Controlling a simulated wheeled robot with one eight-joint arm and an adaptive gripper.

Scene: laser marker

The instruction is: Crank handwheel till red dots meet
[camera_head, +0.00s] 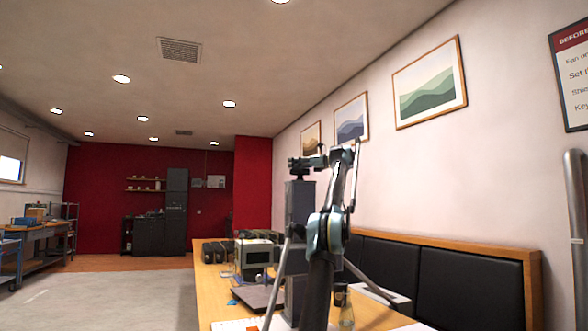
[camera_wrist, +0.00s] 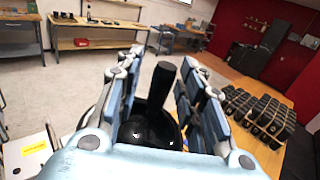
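In the wrist view a black upright crank handle (camera_wrist: 161,86) rises from a round, glossy black handwheel (camera_wrist: 150,130). My gripper (camera_wrist: 161,62) has its two fingers spread on either side of the handle. A gap shows on the left; on the right the finger is close, and I cannot tell whether it touches. In the head view the dark column (camera_head: 300,203) of the marker stands on the bench, and my arm's end is by its top, too small to read. No red dots show in either view.
The wooden bench (camera_head: 211,282) carries a boxy white-and-black device (camera_head: 254,257) and several black ribbed units (camera_wrist: 258,117). A black padded backrest (camera_head: 440,275) runs along the right wall. Open grey floor (camera_head: 110,298) lies to the left, with workbenches (camera_head: 50,236) farther off.

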